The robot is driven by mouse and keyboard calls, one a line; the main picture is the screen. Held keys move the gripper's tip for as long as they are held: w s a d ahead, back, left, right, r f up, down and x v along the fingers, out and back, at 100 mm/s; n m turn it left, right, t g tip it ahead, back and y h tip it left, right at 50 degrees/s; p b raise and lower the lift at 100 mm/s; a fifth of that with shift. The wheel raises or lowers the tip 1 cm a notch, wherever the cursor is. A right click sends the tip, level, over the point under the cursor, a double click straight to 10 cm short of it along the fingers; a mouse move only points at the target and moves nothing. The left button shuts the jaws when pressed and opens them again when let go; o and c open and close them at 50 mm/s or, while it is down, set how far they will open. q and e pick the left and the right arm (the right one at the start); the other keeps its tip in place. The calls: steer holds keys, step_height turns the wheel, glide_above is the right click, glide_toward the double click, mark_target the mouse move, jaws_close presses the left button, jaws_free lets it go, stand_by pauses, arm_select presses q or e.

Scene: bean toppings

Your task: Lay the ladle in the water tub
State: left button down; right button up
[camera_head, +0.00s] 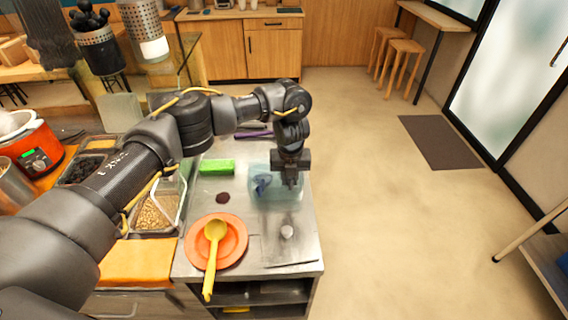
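A yellow ladle (210,262) lies with its bowl on an orange plate (236,250) at the front left of the metal counter, its handle pointing towards me. A translucent tub (262,207), which looks like the water tub, stands farther back on the counter. A small blue item (262,184) shows inside it; its kind is unclear. My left gripper (290,184) points down over the tub's right part, apart from the yellow ladle. Its fingers are small and dark, so I cannot tell their opening. My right gripper is not in view.
A green block (217,167) and a dark round patch (223,198) are left of the tub. A bin of beans (155,212) and a red cooker (32,150) stand farther left. A small pale knob (287,231) is in front of the tub. Open floor lies right.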

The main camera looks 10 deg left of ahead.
arm_select(q)
steer(key=c, duration=1.2)
jaws_free()
steer(key=shift+o, duration=0.2)
step_height(320, 180, up, 11)
steer(key=b, duration=0.1)
steer(key=shift+s+b, duration=0.25)
steer(key=shift+b, duration=0.05)
steer(key=shift+d+f, duration=0.1)
steer(key=shift+d, duration=0.05)
